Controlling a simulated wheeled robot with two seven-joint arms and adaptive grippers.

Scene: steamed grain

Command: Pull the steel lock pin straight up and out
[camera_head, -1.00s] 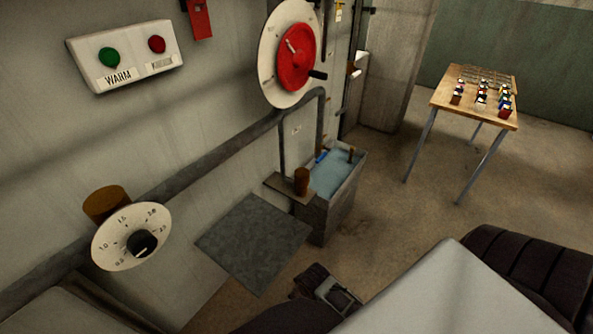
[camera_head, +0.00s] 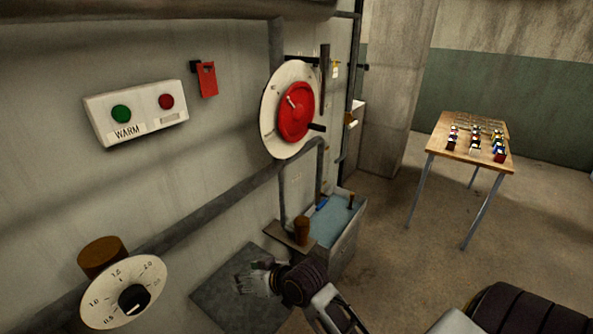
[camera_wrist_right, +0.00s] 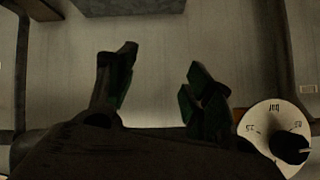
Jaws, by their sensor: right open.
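A red round handwheel (camera_head: 297,111) sits on a white dial disc (camera_head: 270,131) on the wall, with a small pale bar on its face and a black knob at its right side. I cannot tell for sure which small part is the steel lock pin. My right gripper (camera_head: 243,284) is low in front of the wall, below and left of the handwheel and well apart from it. In the right wrist view the right gripper (camera_wrist_right: 161,62) has its two fingers spread with nothing between them. My left gripper is not in view.
A WARM button box (camera_head: 137,133), a red tag (camera_head: 207,79) and a numbered dial (camera_head: 100,310) are on the wall. A pipe (camera_head: 205,209) runs diagonally along it. A water trough (camera_head: 345,246) stands below the wheel. A wooden table (camera_head: 446,147) with several small coloured items stands right.

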